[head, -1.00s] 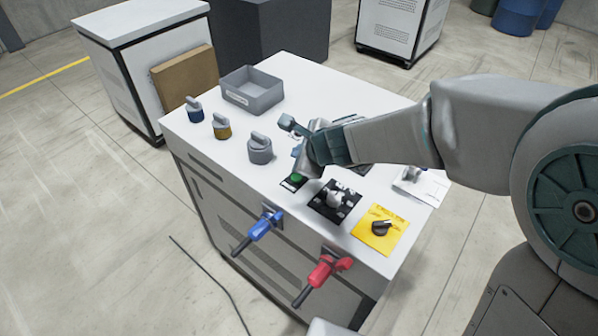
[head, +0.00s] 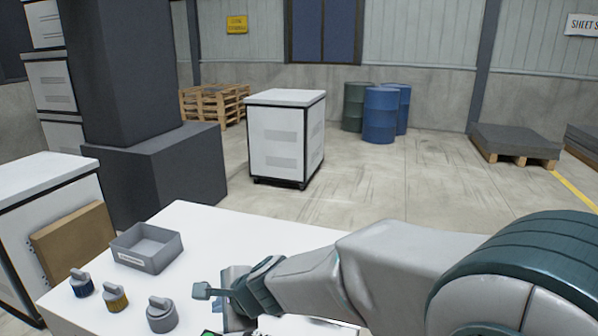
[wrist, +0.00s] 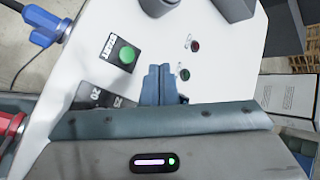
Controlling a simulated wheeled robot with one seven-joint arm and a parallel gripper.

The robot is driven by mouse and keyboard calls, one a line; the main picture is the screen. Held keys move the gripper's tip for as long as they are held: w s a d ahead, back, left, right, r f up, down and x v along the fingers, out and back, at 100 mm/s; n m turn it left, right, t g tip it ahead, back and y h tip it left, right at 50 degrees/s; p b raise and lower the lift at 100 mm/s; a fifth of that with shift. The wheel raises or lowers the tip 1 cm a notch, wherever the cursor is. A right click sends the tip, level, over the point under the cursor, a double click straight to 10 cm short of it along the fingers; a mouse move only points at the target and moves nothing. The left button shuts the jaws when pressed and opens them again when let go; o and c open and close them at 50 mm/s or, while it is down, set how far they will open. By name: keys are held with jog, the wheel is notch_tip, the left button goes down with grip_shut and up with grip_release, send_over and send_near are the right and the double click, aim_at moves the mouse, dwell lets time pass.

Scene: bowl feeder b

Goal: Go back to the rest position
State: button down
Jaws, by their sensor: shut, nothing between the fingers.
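My gripper (head: 237,300) hangs over the white top of the workbench (head: 205,222) at the bottom of the head view, pointing down. In the wrist view its two blue-grey fingers (wrist: 163,84) are together, with nothing between them. Beyond the fingertips is the bench top with a green button (wrist: 126,55) on a black plate marked START. A dark plate with numbers (wrist: 98,97) is partly hidden by my gripper. My gripper and arm hide much of the panel in the head view.
A grey open bin (head: 147,248) and blue-based (head: 81,284), yellow-based (head: 115,297) and grey (head: 161,314) knobbed pieces stand at the bench's left. The wrist view shows a blue handle (wrist: 42,27) and a red handle (wrist: 9,126). A white cabinet (head: 286,138) stands behind on open floor.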

jog(key=s+d+n+h, duration=0.2)
jog(key=s+d+n, duration=0.2)
jog(key=d, duration=0.6)
jog(key=s+d+n+g+h, duration=0.1)
jog(key=s+d+n+h, duration=0.2)
jog(key=d, duration=0.8)
jog(key=s+d+r+n+g+h, duration=0.1)
jog(key=s+d+n+h, duration=0.1)
jog(key=s+d+n, duration=0.4)
jog(key=d, duration=0.5)
jog(key=shift+s+h, duration=0.15)
jog(key=shift+h, duration=0.25)
